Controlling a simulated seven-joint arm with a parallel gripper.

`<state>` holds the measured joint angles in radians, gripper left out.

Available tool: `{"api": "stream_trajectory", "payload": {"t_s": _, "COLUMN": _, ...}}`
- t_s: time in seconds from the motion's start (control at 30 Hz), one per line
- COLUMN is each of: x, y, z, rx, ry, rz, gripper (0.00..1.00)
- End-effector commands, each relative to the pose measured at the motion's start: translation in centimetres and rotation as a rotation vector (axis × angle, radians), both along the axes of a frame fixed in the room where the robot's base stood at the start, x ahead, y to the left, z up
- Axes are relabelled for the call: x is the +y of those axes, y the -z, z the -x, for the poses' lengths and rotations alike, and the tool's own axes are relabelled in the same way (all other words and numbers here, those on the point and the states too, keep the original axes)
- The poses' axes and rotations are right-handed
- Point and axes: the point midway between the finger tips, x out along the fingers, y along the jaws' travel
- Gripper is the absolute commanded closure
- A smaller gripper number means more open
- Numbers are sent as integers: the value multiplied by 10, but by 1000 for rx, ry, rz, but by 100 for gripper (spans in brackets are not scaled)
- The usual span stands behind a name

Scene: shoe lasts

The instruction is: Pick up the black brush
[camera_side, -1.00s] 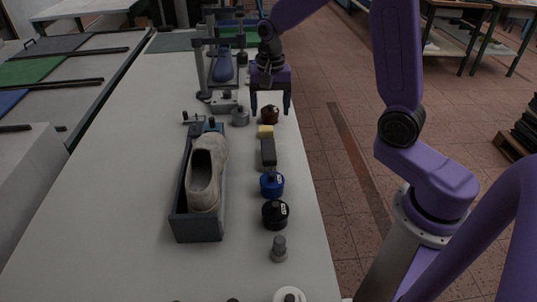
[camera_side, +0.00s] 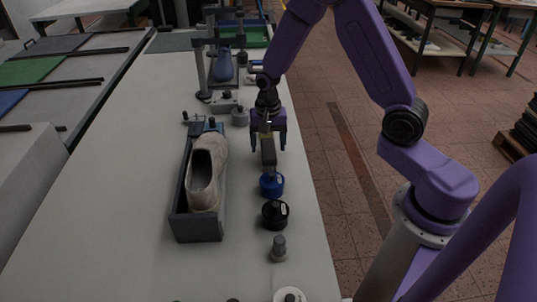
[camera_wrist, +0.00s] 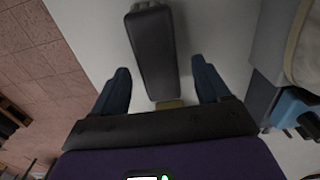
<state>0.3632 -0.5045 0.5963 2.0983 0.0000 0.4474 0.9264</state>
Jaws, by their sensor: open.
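The black brush (camera_side: 268,152) lies on the white table near its right edge, in line with the jars. In the wrist view the brush (camera_wrist: 153,55) is a long dark block running away between the fingers, with a tan part (camera_wrist: 169,104) at its near end. My gripper (camera_side: 268,147) is open over the brush, its two fingers on either side of it. In the wrist view my gripper (camera_wrist: 162,82) shows a gap between each blue fingertip and the brush. Whether the fingertips reach down to brush height cannot be told.
A blue jar (camera_side: 271,185), a black jar (camera_side: 275,214) and a small grey bottle (camera_side: 279,248) stand in front of the brush. A grey box (camera_side: 200,229) with a beige shoe (camera_side: 207,175) is to the left. The table's right edge is close.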

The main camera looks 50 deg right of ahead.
Motion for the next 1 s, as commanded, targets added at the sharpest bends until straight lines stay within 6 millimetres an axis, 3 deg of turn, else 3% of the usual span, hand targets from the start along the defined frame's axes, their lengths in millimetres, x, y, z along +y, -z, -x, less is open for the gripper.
{"api": "stream_trajectory", "payload": {"t_s": 0.2, "x": 0, "y": 18, "z": 0, "rx": 1, "ry": 0, "rz": 1, "gripper": 24}}
{"api": "stream_trajectory", "payload": {"t_s": 0.47, "x": 0, "y": 19, "z": 0, "rx": -1, "ry": 0, "rz": 1, "gripper": 24}}
{"api": "stream_trajectory", "payload": {"t_s": 0.63, "x": 0, "y": 19, "z": 0, "rx": 0, "ry": 0, "rz": 0, "gripper": 80}}
{"api": "stream_trajectory", "payload": {"t_s": 1.0, "x": 0, "y": 17, "z": 0, "rx": -1, "ry": 0, "rz": 0, "gripper": 80}}
